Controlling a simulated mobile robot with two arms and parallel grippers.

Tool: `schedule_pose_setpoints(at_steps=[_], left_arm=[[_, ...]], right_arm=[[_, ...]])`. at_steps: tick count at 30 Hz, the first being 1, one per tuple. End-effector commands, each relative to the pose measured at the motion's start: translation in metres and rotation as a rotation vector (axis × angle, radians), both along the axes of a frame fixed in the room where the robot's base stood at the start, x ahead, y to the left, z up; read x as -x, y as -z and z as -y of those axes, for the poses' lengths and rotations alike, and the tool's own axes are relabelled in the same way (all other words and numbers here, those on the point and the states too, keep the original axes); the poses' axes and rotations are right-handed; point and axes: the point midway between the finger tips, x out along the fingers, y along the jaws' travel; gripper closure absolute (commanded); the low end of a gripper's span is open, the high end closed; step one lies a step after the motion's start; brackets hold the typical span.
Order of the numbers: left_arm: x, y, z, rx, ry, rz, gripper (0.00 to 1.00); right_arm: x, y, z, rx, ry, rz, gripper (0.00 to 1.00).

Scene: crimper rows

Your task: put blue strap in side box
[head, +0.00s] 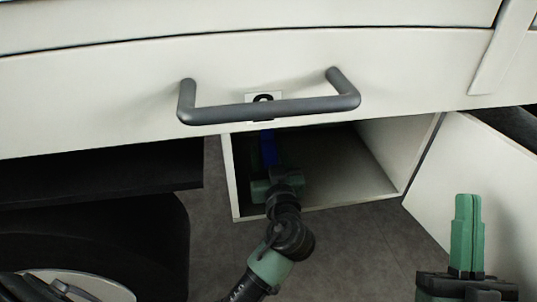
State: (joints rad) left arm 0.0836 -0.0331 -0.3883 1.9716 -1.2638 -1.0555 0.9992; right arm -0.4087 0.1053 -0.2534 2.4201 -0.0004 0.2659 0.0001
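The blue strap (268,149) shows as a narrow dark-blue piece inside the open side box (395,160), near its left wall, under the drawer front. Its upper end is hidden by the drawer front. My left gripper (272,180) reaches into the box directly below the strap and meets it in the picture. Its fingertips are not clear, so I cannot tell whether it grips the strap. My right gripper (468,232) is at the lower right, pointing up, with its green fingers together and nothing visible between them.
A white drawer front (120,90) with a dark grey bar handle (270,108) overhangs the box. A white panel (480,180) stands at the right, behind my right gripper. A dark shelf (100,170) is at the left. The box floor to the right of the strap is bare.

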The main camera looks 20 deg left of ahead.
Motion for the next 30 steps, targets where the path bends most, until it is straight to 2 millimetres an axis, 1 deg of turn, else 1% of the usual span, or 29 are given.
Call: schedule_pose_setpoints(at_steps=[11,14,21,24,30], left_arm=[[0.002,0.002,0.002,0.002,0.0,-0.005,0.42],[0.01,0.002,0.007,0.002,0.001,-0.006,0.42],[0.045,0.002,0.03,0.004,0.001,-0.004,0.42],[0.056,0.002,0.038,0.003,0.002,-0.004,0.42],[0.065,0.001,0.044,0.001,0.0,-0.002,0.42]], right_arm=[[0.0,0.0,0.0,0.001,0.0,-0.002,1.0],[-0.002,0.001,0.0,0.004,0.0,-0.013,1.0],[-0.01,0.013,-0.002,0.023,0.003,-0.088,1.0],[-0.012,0.016,-0.002,0.027,0.004,-0.105,1.0],[-0.014,0.02,-0.002,0.032,0.005,-0.124,1.0]])
